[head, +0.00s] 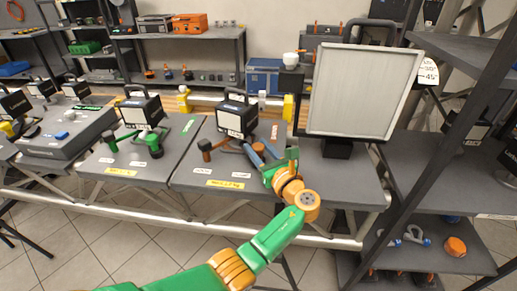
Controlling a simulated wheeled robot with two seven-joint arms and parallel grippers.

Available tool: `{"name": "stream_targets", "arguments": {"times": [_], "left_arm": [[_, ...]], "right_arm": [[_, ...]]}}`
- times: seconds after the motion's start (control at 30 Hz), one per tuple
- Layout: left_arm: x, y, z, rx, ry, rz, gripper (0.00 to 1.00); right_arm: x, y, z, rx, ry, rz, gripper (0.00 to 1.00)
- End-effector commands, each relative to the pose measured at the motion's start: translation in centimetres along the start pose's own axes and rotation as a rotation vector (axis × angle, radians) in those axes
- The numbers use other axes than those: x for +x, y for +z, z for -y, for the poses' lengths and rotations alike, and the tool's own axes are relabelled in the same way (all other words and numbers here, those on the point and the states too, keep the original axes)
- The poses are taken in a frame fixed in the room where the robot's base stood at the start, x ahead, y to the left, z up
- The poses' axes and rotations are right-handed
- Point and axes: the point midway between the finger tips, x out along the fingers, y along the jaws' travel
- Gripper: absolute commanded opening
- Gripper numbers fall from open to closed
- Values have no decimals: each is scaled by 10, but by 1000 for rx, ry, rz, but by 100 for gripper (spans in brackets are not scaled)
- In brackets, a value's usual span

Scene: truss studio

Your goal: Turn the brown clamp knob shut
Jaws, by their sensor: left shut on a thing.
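A brown clamp knob (205,147) sticks out to the left of the clamp under the black lamp (237,118) on the grey table's right panel. My left gripper (256,155) is at the right side of that same clamp, its blue-grey fingers closed around a part there. The fingers and wrist mostly hide what they hold, which appears to be the clamp's other brown knob. My right gripper is not in view.
A large light panel (356,92) stands just right of my left gripper. Another lamp with green knobs (142,112) stands to the left. A grey shelf rack (455,180) is at the right.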

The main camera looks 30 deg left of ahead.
Motion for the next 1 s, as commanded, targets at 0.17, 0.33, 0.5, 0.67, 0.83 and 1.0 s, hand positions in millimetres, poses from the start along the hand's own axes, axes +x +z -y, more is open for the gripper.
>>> {"name": "stream_targets", "arguments": {"times": [0.17, 0.33, 0.5, 0.67, 0.83, 1.0], "left_arm": [[0, 2, 0, -1, 0, 4, 77], [0, 1, 0, -1, 0, 2, 77], [-8, 0, 1, -2, -2, 2, 77], [-44, -1, 1, -3, -3, 0, 77], [-67, -1, 0, -1, 0, 0, 77], [-70, 0, 0, -1, 1, 1, 77]], "right_arm": [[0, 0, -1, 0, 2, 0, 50], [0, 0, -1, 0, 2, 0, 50], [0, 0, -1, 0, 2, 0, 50], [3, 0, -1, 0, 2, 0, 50], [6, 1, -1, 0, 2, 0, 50], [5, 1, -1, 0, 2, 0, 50]]}}
